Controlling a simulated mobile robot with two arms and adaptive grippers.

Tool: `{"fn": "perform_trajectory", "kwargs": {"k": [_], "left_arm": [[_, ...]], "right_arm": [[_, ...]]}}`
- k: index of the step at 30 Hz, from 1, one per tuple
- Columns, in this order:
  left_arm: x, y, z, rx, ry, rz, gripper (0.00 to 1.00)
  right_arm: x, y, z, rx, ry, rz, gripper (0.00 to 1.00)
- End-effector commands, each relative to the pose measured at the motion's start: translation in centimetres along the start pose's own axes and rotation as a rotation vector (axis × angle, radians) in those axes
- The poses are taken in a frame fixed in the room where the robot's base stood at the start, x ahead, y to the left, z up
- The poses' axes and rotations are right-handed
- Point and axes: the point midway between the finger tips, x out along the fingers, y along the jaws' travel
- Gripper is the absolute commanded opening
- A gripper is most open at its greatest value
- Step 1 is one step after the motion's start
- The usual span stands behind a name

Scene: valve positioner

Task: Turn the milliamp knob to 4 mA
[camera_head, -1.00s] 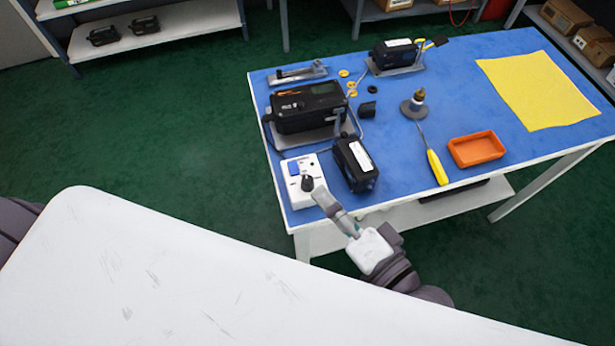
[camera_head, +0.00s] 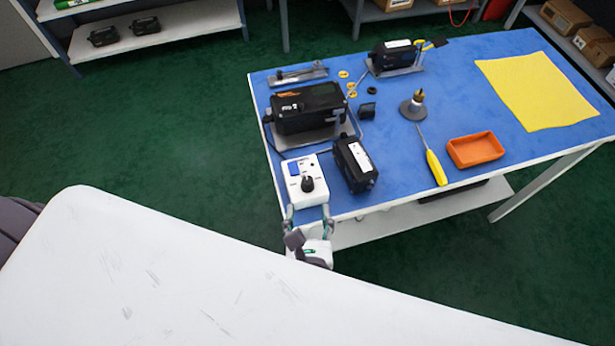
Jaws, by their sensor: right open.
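The milliamp knob (camera_head: 307,184) is a small black dial on the white box (camera_head: 320,193) at the near left corner of the blue-topped table. The box also carries a blue patch and a small black spot. The knob's pointer and scale are too small to read. My right gripper (camera_head: 308,210) is open and empty, at the near edge of the white box. Its two fingers are spread, one on each side of the box's near end, and the knob lies just beyond them, apart from them. My left gripper is not in view.
A small black device (camera_head: 355,165) stands close to the right of the white box. A large black unit (camera_head: 308,108) sits behind it. A yellow-handled screwdriver (camera_head: 436,168), an orange tray (camera_head: 476,150) and a yellow cloth (camera_head: 537,92) lie further right on the blue table (camera_head: 400,185).

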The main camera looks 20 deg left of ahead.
Motion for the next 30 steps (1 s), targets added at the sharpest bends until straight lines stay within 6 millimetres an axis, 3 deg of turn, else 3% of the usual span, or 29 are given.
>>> {"fn": "perform_trajectory", "kwargs": {"k": [9, 15, 28, 30], "left_arm": [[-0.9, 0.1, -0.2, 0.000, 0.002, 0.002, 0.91], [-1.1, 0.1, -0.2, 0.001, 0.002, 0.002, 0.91], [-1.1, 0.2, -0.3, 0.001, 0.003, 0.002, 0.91], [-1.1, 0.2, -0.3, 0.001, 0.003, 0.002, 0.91]], "right_arm": [[6.8, -0.1, 0.2, -0.005, -0.003, -0.002, 0.54], [9.6, 0.0, 0.2, -0.004, -0.003, -0.001, 0.54], [10.5, -0.1, 0.1, -0.002, -0.002, -0.001, 0.54], [10.5, -0.1, 0.1, -0.002, -0.002, -0.001, 0.42]]}}
